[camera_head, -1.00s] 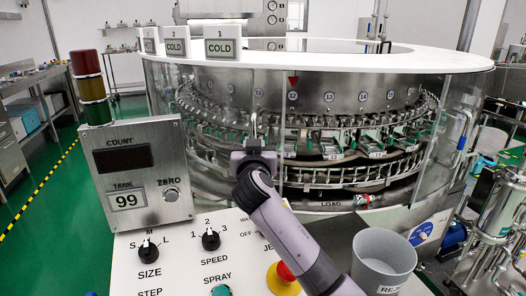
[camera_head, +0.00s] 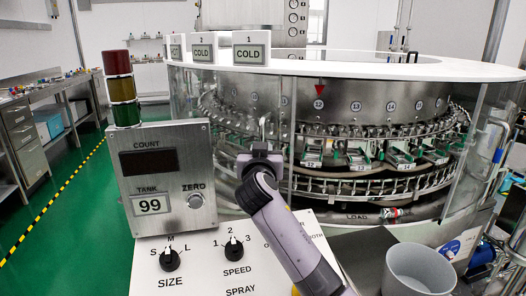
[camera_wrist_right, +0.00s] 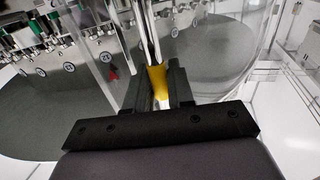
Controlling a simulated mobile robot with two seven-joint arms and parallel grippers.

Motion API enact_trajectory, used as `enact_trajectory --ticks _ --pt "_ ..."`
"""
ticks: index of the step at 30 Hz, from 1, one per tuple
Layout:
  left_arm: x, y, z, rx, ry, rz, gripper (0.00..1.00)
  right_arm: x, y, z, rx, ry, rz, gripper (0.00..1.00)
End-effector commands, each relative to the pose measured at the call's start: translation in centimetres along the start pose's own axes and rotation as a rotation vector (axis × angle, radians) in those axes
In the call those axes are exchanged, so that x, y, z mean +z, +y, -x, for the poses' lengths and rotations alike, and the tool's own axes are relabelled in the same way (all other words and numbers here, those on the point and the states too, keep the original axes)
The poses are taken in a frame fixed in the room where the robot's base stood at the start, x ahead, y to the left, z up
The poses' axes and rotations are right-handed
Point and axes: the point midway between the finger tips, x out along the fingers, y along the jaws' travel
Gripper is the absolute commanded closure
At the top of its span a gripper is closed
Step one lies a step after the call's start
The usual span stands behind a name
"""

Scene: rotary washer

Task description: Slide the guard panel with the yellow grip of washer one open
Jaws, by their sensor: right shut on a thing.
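Washer one is the round machine with a white top rim (camera_head: 330,66) and a ring of metal holders (camera_head: 365,155) behind clear curved guard panels. My right gripper (camera_head: 262,133) is at the front of the guard, left of the red triangle mark. In the right wrist view its black fingers (camera_wrist_right: 160,88) are shut on the yellow grip (camera_wrist_right: 158,78) of the guard panel. The clear panel (camera_wrist_right: 112,50) shows beside the fingers. In the head view the yellow grip is hidden at the gripper. My left gripper is out of view.
A control box (camera_head: 164,175) with a count display and a red, yellow and green light tower (camera_head: 121,88) stand left of my arm. Below is a white panel with knobs (camera_head: 233,248). A grey bin (camera_head: 418,272) stands at the right.

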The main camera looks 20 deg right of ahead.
Motion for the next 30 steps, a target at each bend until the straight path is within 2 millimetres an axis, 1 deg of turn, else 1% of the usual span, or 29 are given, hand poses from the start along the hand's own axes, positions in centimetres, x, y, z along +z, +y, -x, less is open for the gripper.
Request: enact_trajectory --ticks 1,4,5,6,15,19,23,30 --pt "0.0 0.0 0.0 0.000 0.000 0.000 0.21 -0.3 0.1 -0.1 0.001 0.006 -0.002 1.00" --pt "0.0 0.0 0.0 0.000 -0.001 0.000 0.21 -0.3 0.1 0.0 0.000 0.006 -0.002 1.00" --pt "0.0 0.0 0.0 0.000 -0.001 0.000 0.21 -0.3 0.1 0.0 0.000 0.006 -0.002 0.74" --pt "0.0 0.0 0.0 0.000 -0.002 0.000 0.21 -0.3 0.0 0.0 0.000 0.006 -0.002 0.61" --pt "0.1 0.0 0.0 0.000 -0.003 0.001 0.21 -0.1 -0.1 0.1 -0.002 0.003 -0.001 0.61" --pt "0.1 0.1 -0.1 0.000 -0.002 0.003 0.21 -0.1 -0.1 0.7 -0.003 0.002 -0.001 0.61" --pt "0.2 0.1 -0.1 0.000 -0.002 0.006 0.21 0.0 -0.1 2.1 -0.004 0.003 -0.002 0.61" --pt "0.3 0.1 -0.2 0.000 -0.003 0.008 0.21 0.0 -0.1 5.3 -0.003 0.002 -0.003 0.61"
